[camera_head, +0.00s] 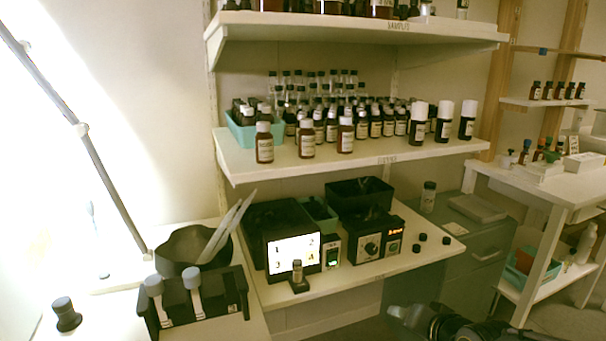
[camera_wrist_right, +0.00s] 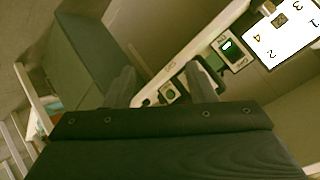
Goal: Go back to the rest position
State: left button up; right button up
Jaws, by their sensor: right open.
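My right gripper (camera_head: 410,312) is low at the right in the head view, in front of the grey cabinet and below the bench shelf's front edge. In the right wrist view its two dark fingers (camera_wrist_right: 165,88) stand apart, with nothing held between them. My left gripper is not in the head view.
The bench shelf (camera_head: 340,285) holds a lit numbered screen (camera_head: 293,254), a small vial (camera_head: 297,270) on a stand and several black caps. Bottle rows fill the middle shelf (camera_head: 300,168) above. A black rack (camera_head: 195,305) stands left. A white side table (camera_head: 545,190) stands right.

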jog(key=s+a+n+g+y, duration=0.15)
jog(key=s+n+g, duration=0.3)
jog(key=s, duration=2.15)
notch_tip(320, 180, up, 24)
jog(key=p, duration=2.5)
jog(key=shift+w+r+m, duration=0.15)
jog(key=shift+w+m, duration=0.15)
jog(key=shift+m, duration=0.05)
